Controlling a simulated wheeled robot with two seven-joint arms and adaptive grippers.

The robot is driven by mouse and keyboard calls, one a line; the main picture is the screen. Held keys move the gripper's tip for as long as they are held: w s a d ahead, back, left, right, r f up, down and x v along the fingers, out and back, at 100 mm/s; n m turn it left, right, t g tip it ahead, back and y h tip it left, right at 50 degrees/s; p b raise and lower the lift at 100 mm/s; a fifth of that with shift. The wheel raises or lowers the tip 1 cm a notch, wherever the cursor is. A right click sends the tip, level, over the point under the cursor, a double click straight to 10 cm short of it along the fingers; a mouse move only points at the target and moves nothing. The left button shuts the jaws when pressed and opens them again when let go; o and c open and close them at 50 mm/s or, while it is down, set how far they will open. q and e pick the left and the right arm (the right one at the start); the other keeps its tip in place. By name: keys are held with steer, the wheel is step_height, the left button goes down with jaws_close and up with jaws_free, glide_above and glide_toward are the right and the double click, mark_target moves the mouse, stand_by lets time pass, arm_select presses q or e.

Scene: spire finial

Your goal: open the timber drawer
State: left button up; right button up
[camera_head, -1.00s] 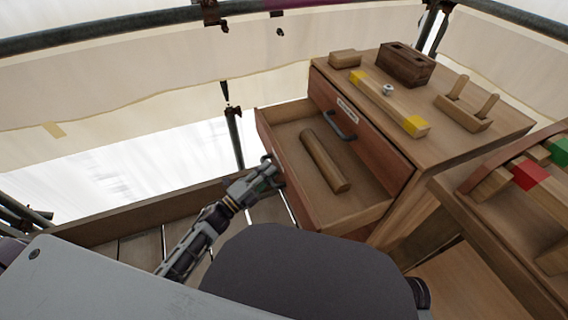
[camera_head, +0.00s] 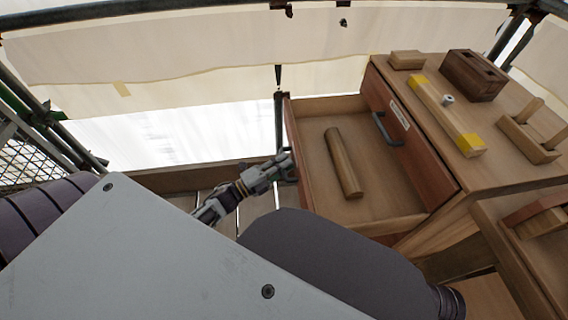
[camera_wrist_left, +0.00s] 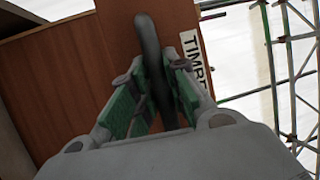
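The timber drawer (camera_head: 312,172) is pulled well out of the wooden cabinet, and its inside shows in the head view. A wooden bar (camera_head: 343,162) lies in it. My left gripper (camera_head: 287,167) is at the outer face of the drawer front. In the left wrist view, its green-padded fingers (camera_wrist_left: 155,95) are closed around the dark handle (camera_wrist_left: 148,40) of the reddish front (camera_wrist_left: 75,90). A partly hidden label (camera_wrist_left: 192,55) beginning "TIMB" is beside the handle. My right gripper is not in view.
A shut drawer front (camera_head: 413,140) with a dark handle and label is above the open drawer. The cabinet top (camera_head: 435,75) carries a yellow-ended bar (camera_head: 446,115) and several wooden pieces. Another wooden unit (camera_head: 495,225) stands at the right. Scaffold poles and sheeting are behind.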

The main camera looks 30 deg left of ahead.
arm_select(q)
steer(key=o, duration=0.3)
steer(key=shift+o, duration=0.2)
steer(key=shift+s+a, duration=0.1)
steer(key=v, duration=1.1)
steer(key=shift+s+a, duration=0.15)
steer(key=shift+s, duration=0.15)
steer(key=shift+w+f, duration=0.1)
stand_by(0.5)
